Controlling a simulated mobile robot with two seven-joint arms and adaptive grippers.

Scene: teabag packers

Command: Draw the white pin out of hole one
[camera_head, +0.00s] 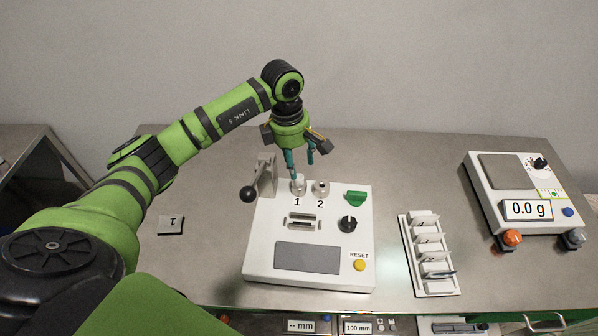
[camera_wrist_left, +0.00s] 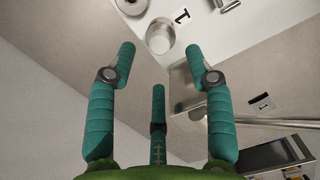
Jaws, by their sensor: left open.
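A white panel box (camera_head: 260,230) stands on the table, with metal collars marked 1 and 2 near its back edge. A pale, round-topped pin (camera_head: 298,181) stands in hole one; its pale top also shows in the left wrist view (camera_wrist_left: 160,36), near the printed 1. Hole two (camera_head: 321,187) is to its right. My left gripper (camera_head: 301,167) points down just above hole one, its teal fingers apart. In the left wrist view my gripper (camera_wrist_left: 160,60) is open and empty, with the pin's top beyond the fingertips. My right gripper is not in view.
A metal bracket with a black ball lever (camera_head: 249,194) stands close left of hole one. A green switch (camera_head: 355,198) and black knob (camera_head: 348,224) sit to the right. A white rack (camera_head: 437,290) and a scale (camera_head: 526,211) stand farther right.

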